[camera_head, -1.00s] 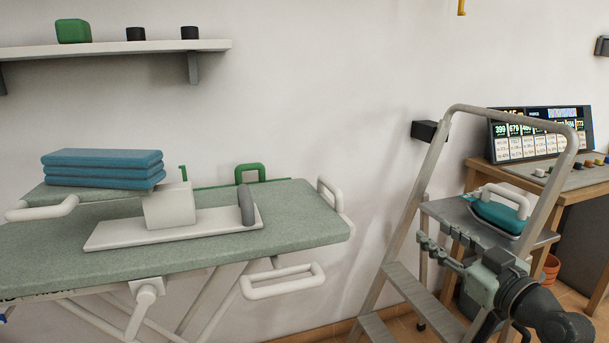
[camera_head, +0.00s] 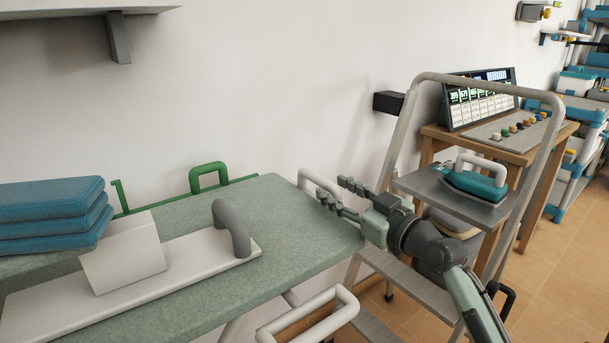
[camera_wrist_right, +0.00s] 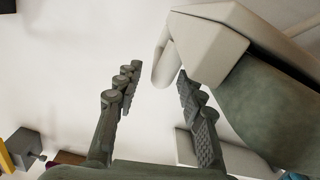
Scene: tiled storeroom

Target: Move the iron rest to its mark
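I cannot tell for sure which part is the iron rest, and no mark stands out clearly. The grey-green ironing board (camera_head: 290,220) carries a long white plate (camera_head: 190,262) with a white block (camera_head: 122,255) and an upright grey handle (camera_head: 232,228). A green rail with a loop handle (camera_head: 208,177) runs along its back edge. A white loop (camera_head: 306,176) rises at its right end, beside my right gripper (camera_head: 332,190). In the right wrist view my right gripper (camera_wrist_right: 157,100) is open and empty, with a white loop (camera_wrist_right: 163,58) just beyond it. My left gripper is out of view.
Folded blue cloths (camera_head: 45,213) lie at the left. A stepladder (camera_head: 408,115) stands right of the board, a teal iron (camera_head: 475,183) on its top. Another white loop (camera_head: 310,322) juts out below the board's end. A wooden desk (camera_head: 535,150) holds a console. Tiled floor shows at right.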

